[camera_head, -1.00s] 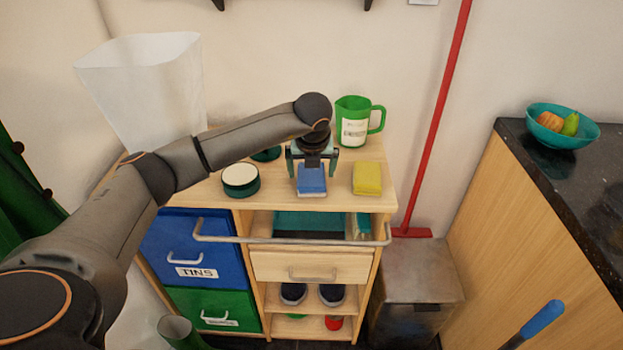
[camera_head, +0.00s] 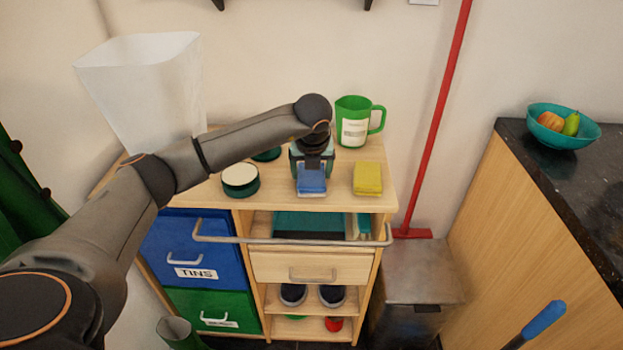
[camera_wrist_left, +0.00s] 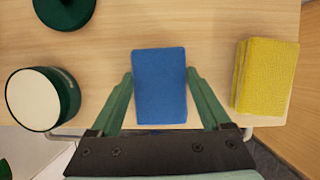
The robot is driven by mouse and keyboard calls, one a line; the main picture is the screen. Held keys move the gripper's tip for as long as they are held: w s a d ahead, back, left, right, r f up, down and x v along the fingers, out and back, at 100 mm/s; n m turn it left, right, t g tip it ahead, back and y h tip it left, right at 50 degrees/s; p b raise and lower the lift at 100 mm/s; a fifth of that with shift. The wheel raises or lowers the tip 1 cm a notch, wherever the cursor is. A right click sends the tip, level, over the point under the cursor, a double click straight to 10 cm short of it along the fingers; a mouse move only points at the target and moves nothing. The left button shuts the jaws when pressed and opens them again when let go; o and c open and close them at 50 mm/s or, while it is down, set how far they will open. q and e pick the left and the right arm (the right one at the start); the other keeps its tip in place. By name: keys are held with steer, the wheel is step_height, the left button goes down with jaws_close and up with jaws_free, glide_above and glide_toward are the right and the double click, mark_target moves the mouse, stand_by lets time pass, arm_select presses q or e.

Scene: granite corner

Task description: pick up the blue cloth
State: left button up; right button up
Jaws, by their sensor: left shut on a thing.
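The blue cloth (camera_head: 311,181) is a folded rectangular block on the wooden cart top, near its front edge. It also shows in the left wrist view (camera_wrist_left: 160,86), between the two green fingers. My left gripper (camera_head: 312,172) reaches down over the cloth from above and is shut on its two sides. In the left wrist view the fingertips of the left gripper (camera_wrist_left: 159,78) press against the cloth's left and right edges. The cloth appears to be still at the cart top. My right gripper is not in view.
A yellow cloth (camera_head: 367,178) lies to the right and a round green tin with a cream top (camera_head: 240,180) to the left. A green jug (camera_head: 355,122) stands behind. A metal rail (camera_head: 290,240) runs along the cart front. Bare wood separates these from the blue cloth.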

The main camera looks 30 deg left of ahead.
arm_select(q)
steer(key=c, duration=0.6)
steer(key=shift+r, duration=0.15)
